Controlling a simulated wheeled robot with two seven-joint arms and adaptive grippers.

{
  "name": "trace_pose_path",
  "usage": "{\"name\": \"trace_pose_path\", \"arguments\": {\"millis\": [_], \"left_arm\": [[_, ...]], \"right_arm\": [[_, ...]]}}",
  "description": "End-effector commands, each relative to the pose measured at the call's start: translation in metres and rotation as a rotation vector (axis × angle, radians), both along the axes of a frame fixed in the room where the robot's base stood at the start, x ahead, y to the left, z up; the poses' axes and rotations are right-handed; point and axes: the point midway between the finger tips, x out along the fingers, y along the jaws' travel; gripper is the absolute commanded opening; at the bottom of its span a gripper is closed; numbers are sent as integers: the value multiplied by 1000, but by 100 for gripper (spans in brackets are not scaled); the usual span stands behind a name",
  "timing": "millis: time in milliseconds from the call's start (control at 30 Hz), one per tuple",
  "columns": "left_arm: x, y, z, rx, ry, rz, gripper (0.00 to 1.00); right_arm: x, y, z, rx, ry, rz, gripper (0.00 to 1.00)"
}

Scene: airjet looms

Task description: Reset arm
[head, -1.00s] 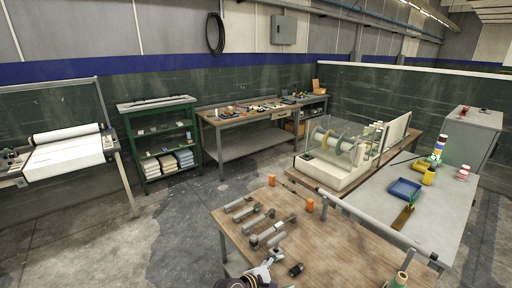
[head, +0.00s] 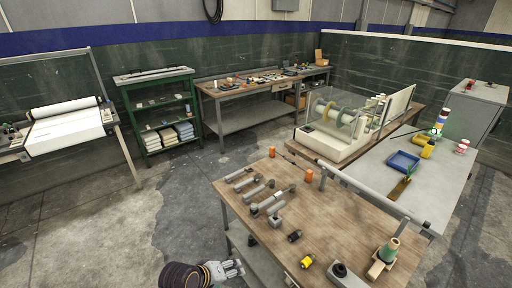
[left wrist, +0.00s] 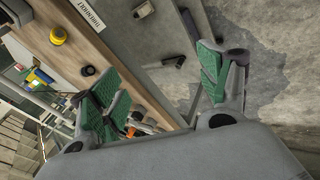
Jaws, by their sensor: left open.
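My left gripper (head: 226,269) is low at the bottom of the head view, just off the left front edge of the wooden workbench (head: 335,215). In the left wrist view its two green-padded fingers (left wrist: 160,92) are spread wide with nothing held between them. Past the fingers show the bench edge with a white label and the grey floor. My right gripper is not in view.
Grey floor (head: 100,235) left of the bench is clear. A green shelf (head: 157,112) stands farther back.

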Motion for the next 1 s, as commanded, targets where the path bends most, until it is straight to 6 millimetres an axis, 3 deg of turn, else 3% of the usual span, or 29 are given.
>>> {"name": "trace_pose_path", "arguments": {"millis": [400, 1000], "left_arm": [[-58, 81, 17, 382, -18, -303, 77], [-96, 127, 35, 587, 18, -494, 77]], "right_arm": [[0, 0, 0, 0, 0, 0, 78], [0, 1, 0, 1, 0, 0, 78]]}}
